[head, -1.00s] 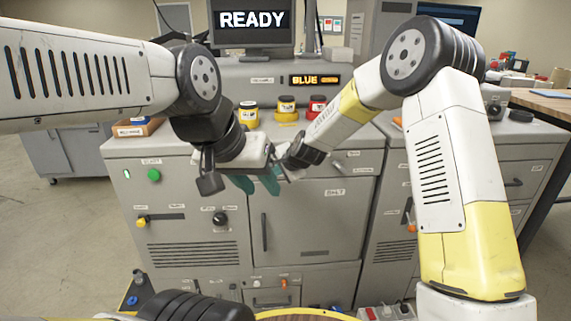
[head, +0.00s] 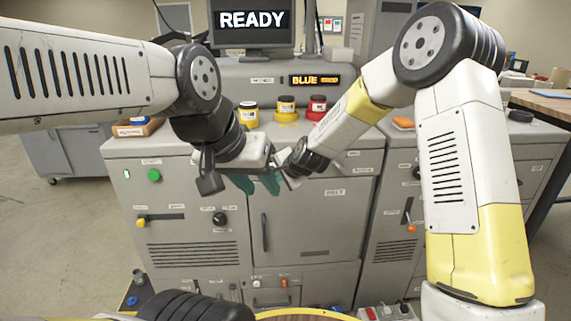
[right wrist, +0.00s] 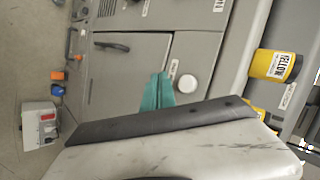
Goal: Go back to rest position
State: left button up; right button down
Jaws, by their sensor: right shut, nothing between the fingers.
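My left gripper (head: 256,184) hangs in front of the grey machine in the head view. Its teal fingers point down with a gap between them, and nothing shows in the gap. My right arm comes in from the right, and its wrist ends just right of the left gripper. The right fingers are not clearly seen in the head view. In the right wrist view my right gripper (right wrist: 158,92) shows teal fingers together, with nothing held, in front of the grey cabinet front.
The grey machine (head: 310,220) fills the middle. A yellow jar (head: 248,114), another yellow jar (head: 286,106) and a red jar (head: 317,107) stand on its top. A READY monitor (head: 251,20) is behind. A wooden-topped table (head: 545,101) stands at the right.

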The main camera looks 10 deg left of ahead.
jog(key=s+d+r+n+h, duration=0.1)
jog(key=s+d+r+n, duration=0.1)
jog(key=s+d+r, duration=0.45)
jog(key=s+d+r+n+h, duration=0.1)
jog(key=s+d+r+n, duration=0.2)
jog(key=d+r, duration=0.6)
jog(key=s+d+r+n+h, duration=0.1)
jog(key=s+d, duration=0.7)
jog(key=s, duration=0.3)
jog(key=s+d+n+g+h, duration=0.1)
jog(key=s+d+n, duration=0.1)
jog(key=s+d, duration=0.6)
jog(key=s, duration=0.2)
jog(key=shift+s+d+r, duration=0.35)
jog(key=shift+r, duration=0.05)
